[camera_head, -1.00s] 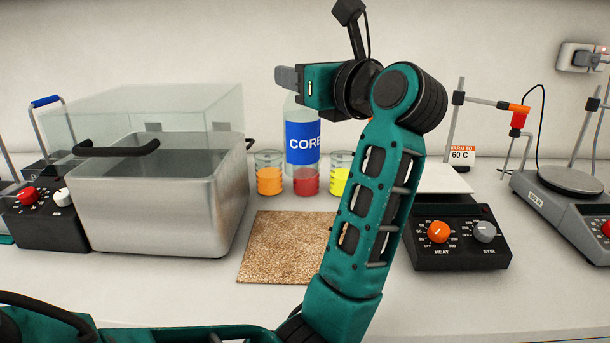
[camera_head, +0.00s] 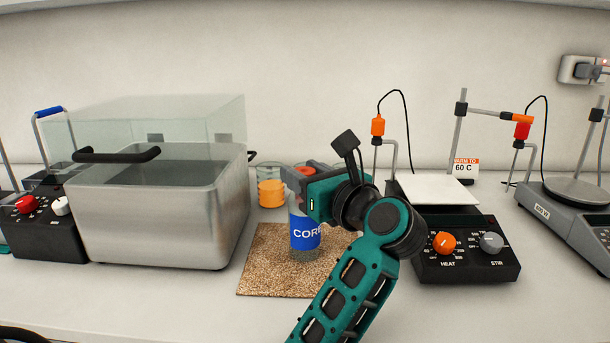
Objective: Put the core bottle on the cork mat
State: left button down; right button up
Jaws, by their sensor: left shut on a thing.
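The core bottle (camera_head: 305,236), clear with a blue CORE label, is upright over the cork mat (camera_head: 262,275). Its base appears at the mat's surface, inside the mat's edges, but I cannot tell whether it touches. My left gripper (camera_head: 297,183) is shut on the bottle near its top, reaching in from the right side of it. The gripper and wrist hide part of the bottle's upper end. My arm covers the mat's right part. My right gripper is not in view.
A beaker of orange liquid (camera_head: 270,191) stands behind the mat; the other beakers are mostly hidden by my gripper. A steel water bath (camera_head: 160,220) is close on the left. A hot plate stirrer (camera_head: 465,250) stands on the right. The bench in front is clear.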

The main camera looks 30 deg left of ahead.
pick_arm(q)
jog(key=shift+f, duration=0.2)
jog(key=c, duration=0.6)
grip_release()
jog(key=shift+r, duration=0.1)
jog(key=shift+r, duration=0.15)
jog(key=b+v, duration=0.2)
jog(key=v, duration=1)
